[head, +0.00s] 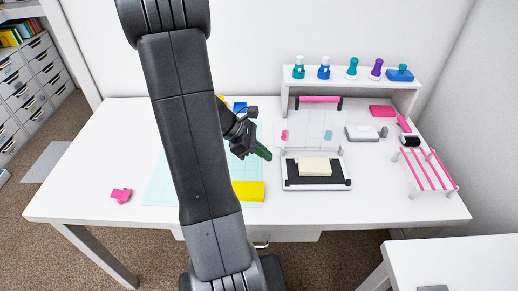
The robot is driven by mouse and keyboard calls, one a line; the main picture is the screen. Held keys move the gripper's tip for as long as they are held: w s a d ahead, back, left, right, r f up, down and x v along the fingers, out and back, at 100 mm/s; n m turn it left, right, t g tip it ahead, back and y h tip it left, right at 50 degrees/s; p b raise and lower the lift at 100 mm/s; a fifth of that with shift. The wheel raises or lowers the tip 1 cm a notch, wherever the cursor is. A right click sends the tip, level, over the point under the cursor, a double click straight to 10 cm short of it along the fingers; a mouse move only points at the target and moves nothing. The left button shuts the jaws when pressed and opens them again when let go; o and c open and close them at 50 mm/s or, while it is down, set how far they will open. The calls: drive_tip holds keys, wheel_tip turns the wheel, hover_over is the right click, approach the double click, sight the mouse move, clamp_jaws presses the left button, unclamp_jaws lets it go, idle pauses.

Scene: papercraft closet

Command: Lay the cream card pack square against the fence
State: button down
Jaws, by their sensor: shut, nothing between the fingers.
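The cream card pack (314,167) lies flat on the black bed (301,181) of a white device that stands right of the table's middle. A clear upright panel with a pink bar (320,99) rises behind the pack. I cannot make out which edge of the device is the fence, or whether the pack touches it. My gripper (265,153), with dark green fingers, is shut and empty. In the picture it is to the left of the pack and apart from it.
A yellow block (248,191) lies on a pale teal mat (162,180), partly behind my arm. A pink piece (121,195) is at left. A white shelf (350,83) with several coloured tools stands at the back. A pink-barred rack (430,172) is at right. The table's front right is clear.

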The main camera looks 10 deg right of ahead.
sight(300, 166)
drive_tip(key=x, duration=0.4)
drive_tip(key=shift+s+f+b, duration=0.1)
drive_tip(key=shift+f+b, duration=0.05)
drive_tip(key=shift+b, duration=0.2)
drive_tip(key=d, duration=0.1)
drive_tip(key=s+d, duration=0.1)
drive_tip(key=d, duration=0.1)
drive_tip(key=shift+f, duration=0.25)
drive_tip(key=shift+s+d, duration=0.15)
drive_tip(key=shift+d, duration=0.6)
drive_tip(key=shift+d, duration=0.1)
drive_tip(key=shift+s+d+b, duration=0.3)
drive_tip(key=shift+d+b, duration=0.05)
drive_tip(key=shift+d, duration=0.5)
